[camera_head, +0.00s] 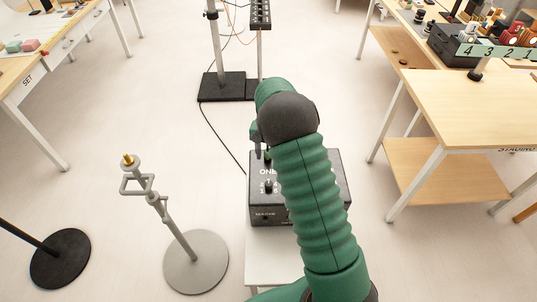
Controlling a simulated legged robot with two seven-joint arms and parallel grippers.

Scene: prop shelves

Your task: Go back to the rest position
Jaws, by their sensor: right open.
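My right arm, green with a dark joint, reaches up the middle of the view. My right gripper (262,153) shows only in small part past the dark joint, at the upper left edge of the black box (263,208). It is open, and I see nothing held in it. The arm hides much of the box, and I cannot tell whether the gripper touches it. The box has small knobs on top and stands on a narrow white table (270,266). My left gripper is not in view.
A grey stand (195,262) with a brass tip and a black round base (60,258) stand at left. A black stand base (221,87) with a cable is behind. Wooden tables flank left (40,60) and right (480,100).

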